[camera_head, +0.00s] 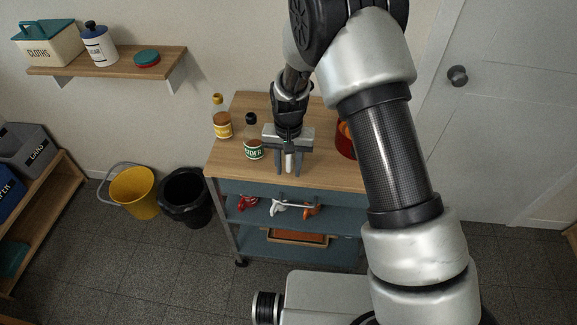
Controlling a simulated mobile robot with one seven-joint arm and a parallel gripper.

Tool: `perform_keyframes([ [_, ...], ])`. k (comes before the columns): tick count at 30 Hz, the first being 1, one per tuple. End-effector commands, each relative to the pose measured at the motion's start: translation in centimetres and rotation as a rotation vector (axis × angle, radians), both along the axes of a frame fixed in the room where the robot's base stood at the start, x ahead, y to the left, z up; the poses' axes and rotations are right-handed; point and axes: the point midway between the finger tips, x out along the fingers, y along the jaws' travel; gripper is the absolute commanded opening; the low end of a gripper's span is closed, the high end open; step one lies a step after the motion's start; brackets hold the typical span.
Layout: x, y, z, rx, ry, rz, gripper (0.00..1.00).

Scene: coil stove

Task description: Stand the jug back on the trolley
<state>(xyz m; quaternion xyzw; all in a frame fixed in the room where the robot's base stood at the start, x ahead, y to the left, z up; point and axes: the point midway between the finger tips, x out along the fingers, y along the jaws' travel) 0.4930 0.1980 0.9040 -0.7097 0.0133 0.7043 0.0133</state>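The trolley (340,178) has a wooden top and blue-grey lower shelves. My gripper (290,170) points down over the front middle of the top, its two fingers apart. A small pale upright thing (289,160) shows between the fingers; I cannot tell what it is, and no finger clearly touches it. A red container (345,146) is partly hidden by my arm. I cannot make out a clear jug.
Red, white and orange items, the white one (280,208) in the middle, lie on the trolley's middle shelf. A yellow bucket (133,194) and a black bin (185,197) stand left of the trolley. A wall shelf (105,67) is at upper left. Floor in front is partly clear.

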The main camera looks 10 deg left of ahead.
Motion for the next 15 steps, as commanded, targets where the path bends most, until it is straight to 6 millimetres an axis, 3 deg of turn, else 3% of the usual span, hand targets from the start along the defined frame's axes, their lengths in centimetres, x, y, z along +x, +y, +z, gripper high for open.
perform_keyframes([
  [8,0.1,0.0,1.1,0.001,-0.002,0.000,0.33],
  [15,0.1,0.1,5.9,0.002,-0.005,0.000,0.33],
])
